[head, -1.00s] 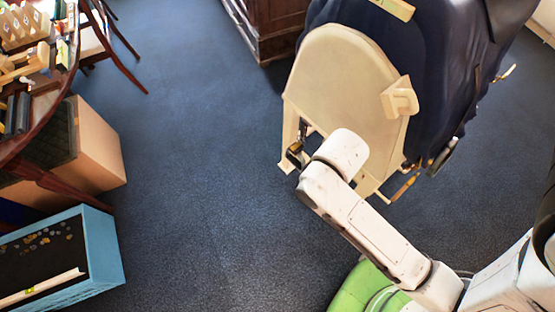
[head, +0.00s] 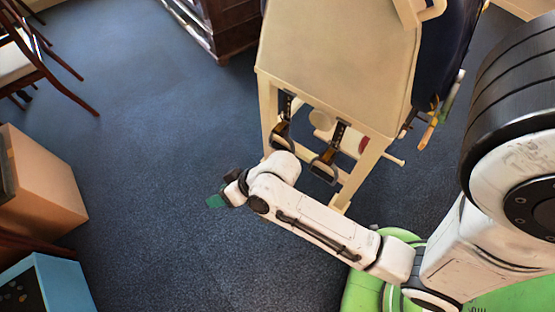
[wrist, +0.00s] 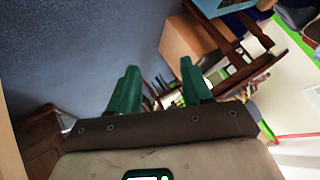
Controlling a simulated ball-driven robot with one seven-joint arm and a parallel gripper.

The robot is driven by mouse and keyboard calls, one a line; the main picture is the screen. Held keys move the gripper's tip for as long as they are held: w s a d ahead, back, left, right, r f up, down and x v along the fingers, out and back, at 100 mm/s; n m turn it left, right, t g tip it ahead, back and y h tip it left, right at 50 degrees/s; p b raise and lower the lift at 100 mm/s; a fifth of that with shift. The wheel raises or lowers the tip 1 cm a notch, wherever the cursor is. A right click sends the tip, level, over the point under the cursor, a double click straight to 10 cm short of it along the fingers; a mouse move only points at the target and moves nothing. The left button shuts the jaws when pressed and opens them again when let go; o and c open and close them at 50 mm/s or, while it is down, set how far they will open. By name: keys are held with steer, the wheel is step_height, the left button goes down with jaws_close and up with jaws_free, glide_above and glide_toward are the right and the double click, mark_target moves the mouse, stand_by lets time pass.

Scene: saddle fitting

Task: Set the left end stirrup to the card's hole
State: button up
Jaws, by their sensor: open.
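Two dark stirrups hang on black straps with pale buckles under the cream end panel of a stand. The left stirrup (head: 281,134) hangs near the left leg, the right stirrup (head: 324,168) nearer the right leg. My gripper (head: 215,201) is left of and below the left stirrup in the head view, apart from it, with green fingertips over bare floor. In the wrist view the two green fingers of my gripper (wrist: 160,88) stand apart with nothing held between them.
The cream stand (head: 335,55) and its legs are close beyond my arm. A cardboard box (head: 40,185) and a blue box (head: 55,285) stand at the left. A wooden cabinet (head: 215,25) is at the back. The blue carpet (head: 150,120) between is clear.

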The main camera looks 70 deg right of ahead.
steer(key=w+d+f+m+t+h+b, duration=0.75)
steer(key=d+f+m+b, duration=0.25)
steer(key=f+m+b, duration=0.25)
steer(key=s+d+f+m+g+h+b, duration=1.25)
steer(key=s+d+f+m, duration=0.2)
steer(key=f+m, duration=0.3)
steer(key=shift+h, duration=0.3)
steer(key=x, duration=0.3)
steer(key=b+x, duration=0.1)
steer(key=x, duration=0.3)
steer(key=w+b+x, duration=0.1)
steer(key=x, duration=0.3)
steer(key=shift+w+f, duration=0.1)
steer(key=shift+f, duration=0.05)
steer(key=shift+t, duration=0.4)
jaws_close()
